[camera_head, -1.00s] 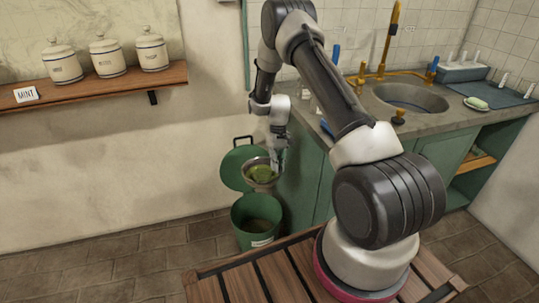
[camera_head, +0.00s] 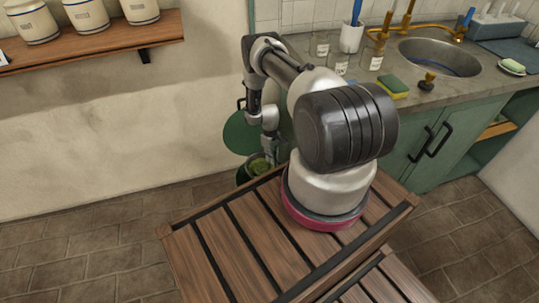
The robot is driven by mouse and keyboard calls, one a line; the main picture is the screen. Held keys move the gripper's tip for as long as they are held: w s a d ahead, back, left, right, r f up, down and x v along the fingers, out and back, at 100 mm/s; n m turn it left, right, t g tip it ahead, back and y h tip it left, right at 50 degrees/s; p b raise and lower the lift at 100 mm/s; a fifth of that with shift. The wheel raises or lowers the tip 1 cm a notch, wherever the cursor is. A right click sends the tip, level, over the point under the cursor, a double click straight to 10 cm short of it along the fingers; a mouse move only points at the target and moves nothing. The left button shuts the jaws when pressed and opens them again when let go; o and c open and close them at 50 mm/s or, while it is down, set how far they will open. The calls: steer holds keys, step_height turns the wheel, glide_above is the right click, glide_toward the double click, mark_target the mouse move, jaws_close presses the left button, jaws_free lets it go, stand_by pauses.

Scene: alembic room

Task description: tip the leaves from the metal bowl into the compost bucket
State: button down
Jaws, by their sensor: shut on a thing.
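My gripper (camera_head: 269,153) is low beside the counter and is shut on the metal bowl (camera_head: 270,163); its fingertips are small and partly hidden. Green leaves (camera_head: 258,167) show in the bowl. The bowl is at the mouth of the green compost bucket (camera_head: 240,177), but I cannot tell whether it is above the rim or inside it, nor how far it is tilted. The bucket stands on the floor, mostly hidden behind the wooden slatted top. Its round green lid (camera_head: 240,134) stands open behind it.
The wooden slatted top (camera_head: 250,235) fills the foreground. The green cabinet and stone counter (camera_head: 440,92) stand to the right, with a sink (camera_head: 440,57), glass jars and a sponge (camera_head: 393,86). A shelf with canisters (camera_head: 85,15) hangs at left. The tiled floor at left is clear.

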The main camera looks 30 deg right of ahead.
steer(key=w+d+r+t+h, duration=0.1)
steer(key=w+r+t+h, duration=0.3)
steer(key=t, duration=0.6)
steer(key=s+t, duration=0.2)
steer(key=s+a+t, duration=0.1)
steer(key=s+t, duration=0.1)
steer(key=s+a+t, duration=0.1)
steer(key=s+t, duration=0.1)
steer(key=s, duration=0.1)
steer(key=shift+s+r+t+h, duration=0.1)
steer(key=shift+r+t+h, duration=0.05)
steer(key=shift+t+h, duration=0.25)
steer(key=shift+s+a+r+t, duration=0.1)
steer(key=shift+s+r+t, duration=0.05)
steer(key=shift+s+t, duration=0.5)
